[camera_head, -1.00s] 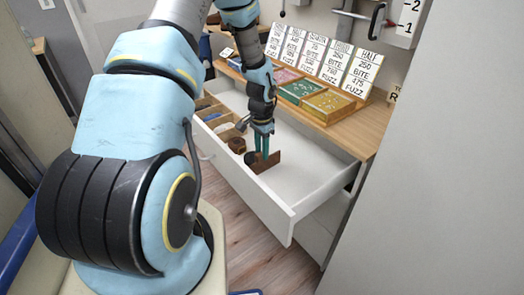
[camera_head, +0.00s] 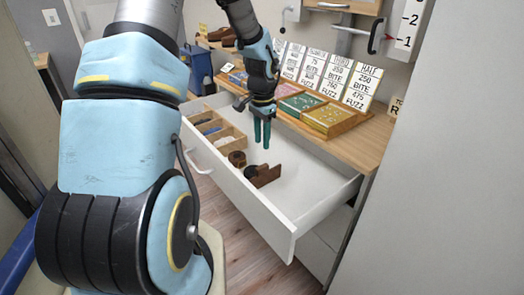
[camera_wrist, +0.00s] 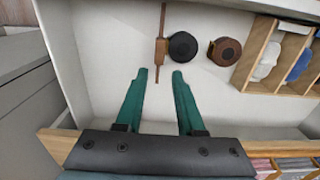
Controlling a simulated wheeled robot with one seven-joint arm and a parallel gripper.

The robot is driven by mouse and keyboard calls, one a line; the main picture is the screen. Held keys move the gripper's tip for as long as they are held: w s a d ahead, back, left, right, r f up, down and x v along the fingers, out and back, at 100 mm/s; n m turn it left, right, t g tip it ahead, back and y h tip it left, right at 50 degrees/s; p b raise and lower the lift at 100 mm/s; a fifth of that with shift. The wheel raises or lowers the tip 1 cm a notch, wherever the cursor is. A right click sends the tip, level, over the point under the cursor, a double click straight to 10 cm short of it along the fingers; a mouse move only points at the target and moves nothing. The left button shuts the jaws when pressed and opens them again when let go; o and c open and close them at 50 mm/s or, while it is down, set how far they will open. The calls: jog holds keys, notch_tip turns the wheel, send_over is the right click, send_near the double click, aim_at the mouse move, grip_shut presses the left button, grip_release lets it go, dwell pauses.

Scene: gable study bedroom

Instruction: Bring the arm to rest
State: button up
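My gripper (camera_head: 262,132) hangs above the open white drawer (camera_head: 310,190), its green fingers pointing down. In the wrist view my gripper (camera_wrist: 160,76) has its two fingers apart with nothing between them.
A round brown item (camera_head: 237,158) sits beside a wooden divider tray (camera_head: 222,138) at the drawer's left. Behind stands a wooden desktop (camera_head: 360,140) with coloured boxes (camera_head: 330,117) and number cards (camera_head: 340,80). The drawer's right part is bare.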

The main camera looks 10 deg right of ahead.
jog(key=shift+r, duration=0.3)
jog(key=s+a+r+n, duration=0.5)
jog(key=s+a, duration=0.2)
jog(key=a, duration=0.1)
jog(key=s+a+r+n+t, duration=0.1)
jog(key=s+a+r+n, duration=0.4)
jog(key=s+a+n, duration=0.1)
jog(key=shift+s+a+r+t, duration=0.15)
jog(key=shift+s+a+t, duration=0.15)
jog(key=shift+s+a, duration=0.8)
jog(key=shift+w+a, duration=0.15)
jog(key=shift+w, duration=0.1)
jog(key=shift+c, duration=0.4)
